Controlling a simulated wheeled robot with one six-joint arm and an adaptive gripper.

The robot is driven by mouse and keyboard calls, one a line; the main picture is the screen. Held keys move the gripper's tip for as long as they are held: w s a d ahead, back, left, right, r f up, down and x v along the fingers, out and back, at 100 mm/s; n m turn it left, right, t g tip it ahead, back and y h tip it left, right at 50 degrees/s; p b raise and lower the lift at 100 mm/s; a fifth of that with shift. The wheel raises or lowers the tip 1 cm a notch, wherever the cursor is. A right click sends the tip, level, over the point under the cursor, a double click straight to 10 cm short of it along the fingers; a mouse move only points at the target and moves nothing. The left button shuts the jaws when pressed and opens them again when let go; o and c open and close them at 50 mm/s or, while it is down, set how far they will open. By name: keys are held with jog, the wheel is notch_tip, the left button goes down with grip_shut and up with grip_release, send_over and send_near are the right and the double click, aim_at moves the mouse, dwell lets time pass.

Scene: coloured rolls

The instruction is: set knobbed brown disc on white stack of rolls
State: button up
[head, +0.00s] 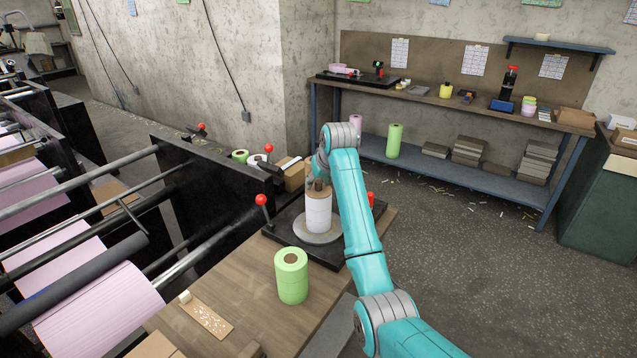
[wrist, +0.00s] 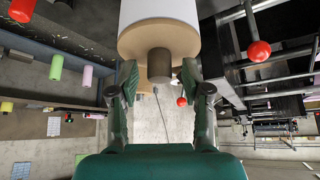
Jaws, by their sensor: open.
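The white stack of rolls (head: 318,212) stands upright on a round grey plate (head: 318,232) on the black machine bed. The brown disc (wrist: 140,42) lies against the end of the white stack (wrist: 158,10), flat and roughly centred, with its brown knob (wrist: 159,66) pointing away from the stack. In the head view the disc (head: 318,192) shows as a tan top, partly hidden by my gripper. My gripper (wrist: 159,78) is open, its green fingers on either side of the knob, with visible gaps. In the head view my gripper (head: 319,182) is just above the stack.
A green stack of rolls (head: 291,278) stands on the wooden table (head: 240,290) in front. Red-knobbed levers (head: 261,200) rise left of the stack.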

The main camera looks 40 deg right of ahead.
jog(key=v, duration=1.2)
jog(key=shift+f, duration=0.1)
